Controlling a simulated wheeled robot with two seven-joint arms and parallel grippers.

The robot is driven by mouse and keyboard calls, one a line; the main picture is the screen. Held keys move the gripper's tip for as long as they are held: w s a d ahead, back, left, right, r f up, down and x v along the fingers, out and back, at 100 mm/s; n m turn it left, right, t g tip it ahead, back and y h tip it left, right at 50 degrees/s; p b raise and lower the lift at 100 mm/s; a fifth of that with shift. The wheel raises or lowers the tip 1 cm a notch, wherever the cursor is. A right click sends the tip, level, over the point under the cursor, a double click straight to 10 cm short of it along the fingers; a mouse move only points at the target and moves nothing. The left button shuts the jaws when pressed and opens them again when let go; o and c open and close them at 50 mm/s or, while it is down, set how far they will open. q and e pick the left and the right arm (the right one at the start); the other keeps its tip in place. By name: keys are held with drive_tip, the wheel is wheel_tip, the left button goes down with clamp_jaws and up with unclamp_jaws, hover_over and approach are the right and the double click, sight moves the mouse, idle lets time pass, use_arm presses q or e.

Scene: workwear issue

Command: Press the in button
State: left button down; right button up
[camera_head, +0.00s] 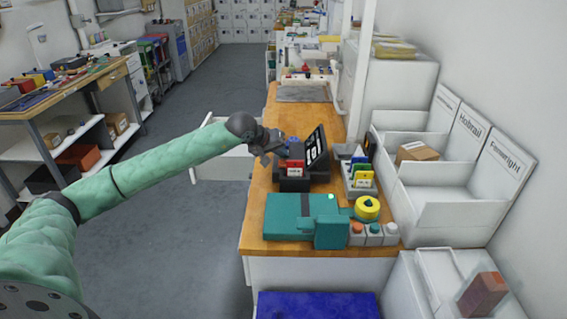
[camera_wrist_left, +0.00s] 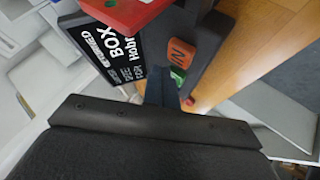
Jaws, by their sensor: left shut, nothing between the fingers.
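A dark terminal (camera_head: 318,150) with a tilted screen stands on the wooden counter. In the left wrist view its black screen (camera_wrist_left: 112,42) shows white text, with BOX readable. Beside the screen is an orange button (camera_wrist_left: 181,53) that appears to be marked IN, and a green button (camera_wrist_left: 178,76) is close to it. My left gripper (camera_head: 282,147) is shut and empty, at the left side of the terminal. In the left wrist view its dark fingers (camera_wrist_left: 162,92) point toward the buttons; I cannot tell whether they touch. My right gripper is out of view.
On the counter (camera_head: 285,118) are a teal case (camera_head: 290,215), a yellow round item (camera_head: 367,208), small button blocks (camera_head: 374,233) and a holder with coloured cards (camera_head: 360,172). White bins (camera_head: 430,180) line the right. An open drawer (camera_head: 222,165) juts out left.

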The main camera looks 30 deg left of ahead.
sight(281, 163)
use_arm(q)
drive_tip(key=shift+r, duration=2.25)
